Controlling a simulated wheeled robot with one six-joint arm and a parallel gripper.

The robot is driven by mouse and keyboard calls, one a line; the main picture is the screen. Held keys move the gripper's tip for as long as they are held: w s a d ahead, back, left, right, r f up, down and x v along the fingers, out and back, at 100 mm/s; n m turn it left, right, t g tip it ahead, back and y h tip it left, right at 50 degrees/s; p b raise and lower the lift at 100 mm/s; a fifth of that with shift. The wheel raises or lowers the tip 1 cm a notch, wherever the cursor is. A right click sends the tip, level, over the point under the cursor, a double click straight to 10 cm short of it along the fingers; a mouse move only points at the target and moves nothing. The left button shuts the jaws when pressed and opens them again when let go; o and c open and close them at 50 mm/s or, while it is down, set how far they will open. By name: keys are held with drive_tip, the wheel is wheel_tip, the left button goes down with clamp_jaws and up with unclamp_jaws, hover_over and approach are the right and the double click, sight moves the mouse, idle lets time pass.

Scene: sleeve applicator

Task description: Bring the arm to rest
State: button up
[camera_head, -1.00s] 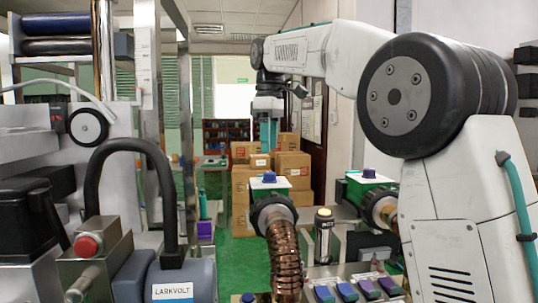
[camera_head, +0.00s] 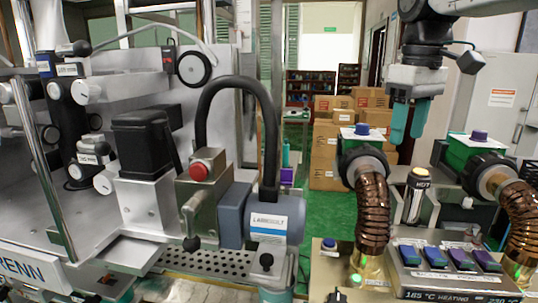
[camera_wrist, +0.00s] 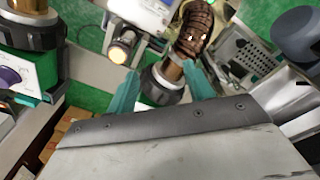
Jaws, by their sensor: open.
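My gripper (camera_head: 409,121) hangs from the arm at the upper right of the head view, its two teal fingers pointing down and apart, with nothing between them. It is in the air, above and between two copper hose units. In the wrist view my gripper (camera_wrist: 163,92) shows its teal fingers spread to either side of a black collar and brass fitting, which lie beyond them. I cannot tell the exact distance, but no contact shows.
Copper hoses (camera_head: 372,212) with green-and-white boxes (camera_head: 361,139) stand at the right. A "HOT" cylinder (camera_head: 416,195) is between them, behind a heating control panel (camera_head: 450,270). A grey machine (camera_head: 150,190) with a red button (camera_head: 199,171) fills the left. Cardboard boxes (camera_head: 325,150) stand behind.

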drive_tip(key=s+d+f+m, duration=0.1)
drive_tip(key=s+f+m, duration=0.5)
drive_tip(key=s+f, duration=1.3)
drive_tip(key=s, duration=0.2)
drive_tip(key=shift+s+f+t, duration=0.25)
drive_tip(key=shift+s+t, duration=0.05)
drive_tip(key=shift+t, duration=0.1)
